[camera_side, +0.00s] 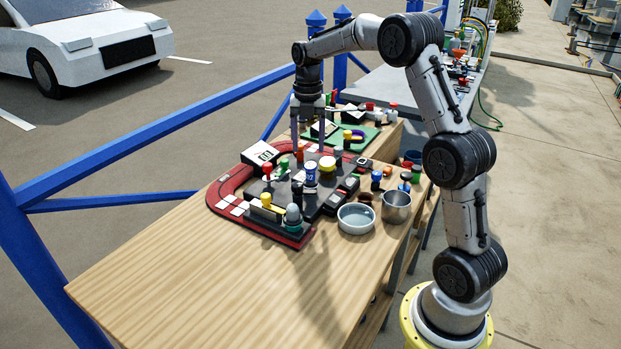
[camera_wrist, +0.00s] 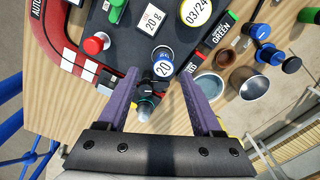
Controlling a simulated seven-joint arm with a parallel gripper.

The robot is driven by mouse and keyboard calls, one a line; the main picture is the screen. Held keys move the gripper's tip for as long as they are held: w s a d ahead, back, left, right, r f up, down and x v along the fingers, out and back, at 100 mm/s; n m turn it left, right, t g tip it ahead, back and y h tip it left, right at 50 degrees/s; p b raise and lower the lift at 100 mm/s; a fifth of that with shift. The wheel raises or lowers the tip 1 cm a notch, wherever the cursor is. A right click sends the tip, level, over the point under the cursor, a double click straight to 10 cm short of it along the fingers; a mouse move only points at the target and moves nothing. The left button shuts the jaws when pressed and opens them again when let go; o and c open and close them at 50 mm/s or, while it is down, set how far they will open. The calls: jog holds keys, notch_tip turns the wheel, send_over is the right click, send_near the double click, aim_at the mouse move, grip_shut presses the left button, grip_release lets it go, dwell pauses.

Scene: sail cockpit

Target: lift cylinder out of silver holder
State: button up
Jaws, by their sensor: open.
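A blue and white cylinder (camera_side: 310,176) with a number on its side stands upright on the black board. A separate silver cup (camera_side: 397,208) stands at the right of the table.
The black board (camera_side: 270,217) with a red curved edge carries several coloured knobs and a yellow disc (camera_side: 327,163) close to the cylinder. A grey bowl (camera_side: 356,219) stands by the silver cup. A blue railing runs behind. The table's front left is clear.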

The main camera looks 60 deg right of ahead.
aim_at(311, 165)
notch_tip(311, 165, down, 2)
jog(key=shift+f, duration=0.25)
jog(key=f, duration=0.2)
jog(key=s+f, duration=0.1)
jog(key=f, duration=0.1)
jog(key=shift+a, duration=0.2)
jog(key=shift+f, duration=0.65)
jog(key=shift+w+r, duration=0.1)
grip_shut()
